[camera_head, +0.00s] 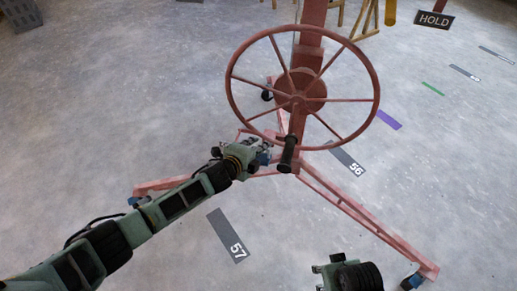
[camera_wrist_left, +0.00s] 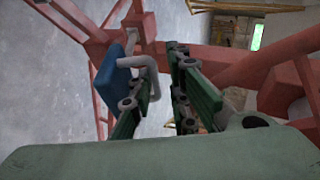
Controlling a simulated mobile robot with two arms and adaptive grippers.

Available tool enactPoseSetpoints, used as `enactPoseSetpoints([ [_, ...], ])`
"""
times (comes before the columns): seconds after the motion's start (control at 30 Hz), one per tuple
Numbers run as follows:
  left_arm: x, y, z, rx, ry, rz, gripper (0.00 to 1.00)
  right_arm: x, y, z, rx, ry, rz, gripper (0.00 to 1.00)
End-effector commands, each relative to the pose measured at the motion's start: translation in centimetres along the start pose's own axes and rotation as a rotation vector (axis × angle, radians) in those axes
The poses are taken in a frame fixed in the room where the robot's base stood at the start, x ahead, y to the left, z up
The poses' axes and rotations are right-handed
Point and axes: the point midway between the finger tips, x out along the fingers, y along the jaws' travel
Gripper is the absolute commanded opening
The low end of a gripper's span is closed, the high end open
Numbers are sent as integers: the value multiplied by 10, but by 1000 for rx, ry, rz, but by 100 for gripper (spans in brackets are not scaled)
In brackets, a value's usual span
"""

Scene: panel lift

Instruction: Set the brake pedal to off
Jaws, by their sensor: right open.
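The brake pedal is a blue pad (camera_wrist_left: 108,75) on a bent grey rod at the red stand's base, left of centre in the left wrist view. A small blue part, likely the same pedal, shows in the head view (camera_head: 264,158) at the tip of my left gripper (camera_head: 255,150). In the left wrist view my left gripper's (camera_wrist_left: 164,80) green fingers are apart, with a gap between them. The left finger is close beside the rod; I cannot tell whether they touch. My right gripper (camera_head: 322,270) is open and empty at the bottom of the head view.
A large red handwheel (camera_head: 302,99) with a dark handle (camera_head: 288,154) stands above my left gripper. The red stand's legs (camera_head: 370,219) spread on casters across the grey floor. A HOLD sign (camera_head: 433,20) is at the upper right.

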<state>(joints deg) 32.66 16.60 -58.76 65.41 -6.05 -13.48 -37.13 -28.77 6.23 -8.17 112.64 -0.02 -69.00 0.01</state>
Motion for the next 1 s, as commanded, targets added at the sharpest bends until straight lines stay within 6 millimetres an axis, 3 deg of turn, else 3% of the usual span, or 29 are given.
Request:
enactPoseSetpoints([
  [0.03, 0, -11, 1, 0, 1, -16, 15, -1, 0, 0, 0, 0, 0, 42],
  [0.47, -5, -9, 1, -2, 1, -14, 15, -1, 0, 0, 0, -1, 0, 42],
  [0.67, -28, -8, 1, -1, 2, -13, 15, -1, 0, 0, 0, 0, 0, 42],
  [1.0, -86, -3, 1, -1, 1, -5, 15, 0, 0, 0, 0, 0, 0, 42],
])
